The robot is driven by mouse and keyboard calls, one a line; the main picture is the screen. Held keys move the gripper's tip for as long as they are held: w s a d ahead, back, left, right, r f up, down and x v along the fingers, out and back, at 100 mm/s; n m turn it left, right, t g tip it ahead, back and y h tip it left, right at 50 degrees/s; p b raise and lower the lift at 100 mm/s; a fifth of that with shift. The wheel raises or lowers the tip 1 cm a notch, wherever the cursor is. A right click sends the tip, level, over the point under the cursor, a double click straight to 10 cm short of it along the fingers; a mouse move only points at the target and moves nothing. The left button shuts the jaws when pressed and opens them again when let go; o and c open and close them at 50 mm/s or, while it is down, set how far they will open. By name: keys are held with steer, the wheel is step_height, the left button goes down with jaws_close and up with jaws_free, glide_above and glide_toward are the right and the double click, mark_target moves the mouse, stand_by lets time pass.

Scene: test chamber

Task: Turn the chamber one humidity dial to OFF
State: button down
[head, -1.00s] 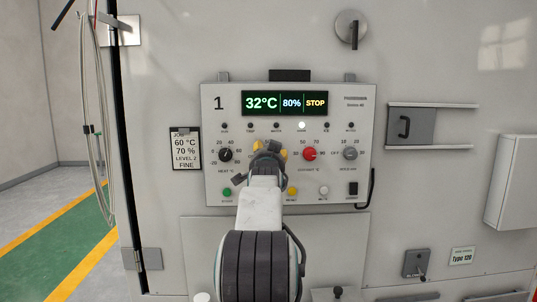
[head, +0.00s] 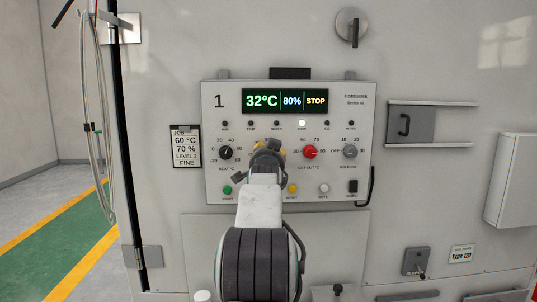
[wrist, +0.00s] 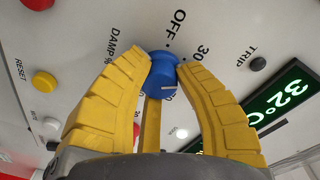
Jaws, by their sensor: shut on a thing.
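The humidity dial is a blue knob (wrist: 160,78) labelled "DAMP %" on panel 1, with OFF and 30 printed around it. A pale mark shows on the knob, away from the OFF label. My gripper (wrist: 163,66) has its yellow fingertips on both sides of the knob, touching it. In the head view my gripper (head: 268,149) is at the panel (head: 218,185) and hides the dial. The display (head: 285,101) reads 32°C, 80% and STOP.
A black heat dial (head: 225,153) is left of my gripper; a red cut-out dial (head: 310,152) and a grey hold dial (head: 350,151) are to its right. Green (head: 227,190), yellow (head: 292,189) and white (head: 324,188) buttons sit below. A job card (head: 186,147) hangs left.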

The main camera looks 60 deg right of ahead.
steer(key=shift+r, duration=0.2)
steer(key=n+b, duration=0.3)
steer(key=n, duration=0.1)
steer(key=shift+h, duration=0.3)
steer(key=shift+a+r+n+b, duration=0.1)
steer(key=shift+r+n+b, duration=0.1)
steer(key=shift+n+b, duration=0.75)
steer(key=c, duration=1.4)
jaws_free()
steer(key=o, duration=0.5)
steer(key=shift+w+f, duration=0.1)
steer(key=shift+f, duration=0.1)
steer(key=shift+o, duration=0.2)
steer(key=v, duration=1.1)
steer(key=shift+s+a, duration=0.25)
steer(key=shift+s, duration=0.1)
steer(key=shift+o, duration=0.2)
